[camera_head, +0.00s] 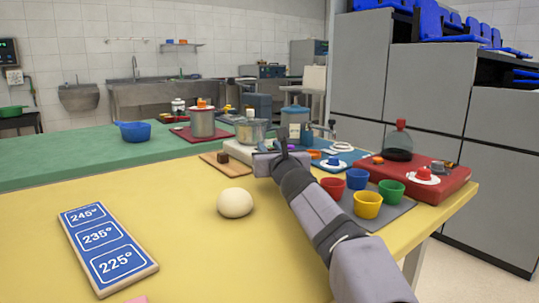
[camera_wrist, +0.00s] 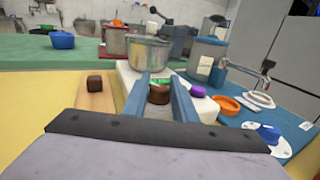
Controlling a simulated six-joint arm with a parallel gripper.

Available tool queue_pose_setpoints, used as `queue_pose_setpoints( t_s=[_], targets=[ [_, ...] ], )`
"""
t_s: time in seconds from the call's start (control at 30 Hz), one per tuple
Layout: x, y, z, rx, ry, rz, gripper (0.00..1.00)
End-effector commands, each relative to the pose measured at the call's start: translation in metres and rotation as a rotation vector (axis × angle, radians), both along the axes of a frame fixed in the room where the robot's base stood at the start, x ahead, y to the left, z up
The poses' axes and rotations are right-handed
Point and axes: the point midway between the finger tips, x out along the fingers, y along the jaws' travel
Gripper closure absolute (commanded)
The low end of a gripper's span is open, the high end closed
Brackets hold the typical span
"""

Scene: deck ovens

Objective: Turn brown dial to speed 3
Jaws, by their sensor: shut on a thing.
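The brown dial (camera_wrist: 159,95) sits on the front of a white machine base (camera_wrist: 128,80) that carries a metal bowl. A bit of green shows on or just behind the dial's top. My gripper (camera_wrist: 159,90) has its two blue-grey fingers on either side of the dial and is shut on it. In the head view my gripper (camera_head: 281,152) reaches the machine's front, and the dial is hidden there. A purple knob (camera_wrist: 197,91) sits right of the fingers. I cannot read any speed marks or the dial's setting.
A brown cube (camera_wrist: 94,84) stands on a wooden board left of the gripper. A dough ball (camera_head: 235,203) and a blue temperature board (camera_head: 107,246) lie on the yellow table. Coloured cups, including a yellow one (camera_head: 367,204), and a red tray (camera_head: 447,187) are to the right.

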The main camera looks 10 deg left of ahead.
Motion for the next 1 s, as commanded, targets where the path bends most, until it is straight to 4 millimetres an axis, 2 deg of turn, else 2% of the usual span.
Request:
queue_pose_setpoints(
  t_s=[0.03, 0.17, 0.2, 0.27, 0.67, 0.87, 1.0],
  targets=[
    [0.001, 0.0, -0.005, -0.004, 0.011, -0.003, 0.97],
    [0.001, 0.0, -0.006, -0.005, 0.013, -0.003, 0.97],
    [0.001, 0.0, -0.007, -0.005, 0.014, -0.003, 0.68],
    [0.001, 0.0, -0.007, -0.005, 0.013, -0.003, 0.56],
    [-0.002, -0.001, -0.004, -0.003, 0.007, -0.001, 0.56],
    [-0.014, -0.005, -0.005, -0.002, 0.006, -0.001, 0.56],
    [-0.03, -0.011, -0.006, -0.002, 0.006, -0.001, 0.56]
  ],
)
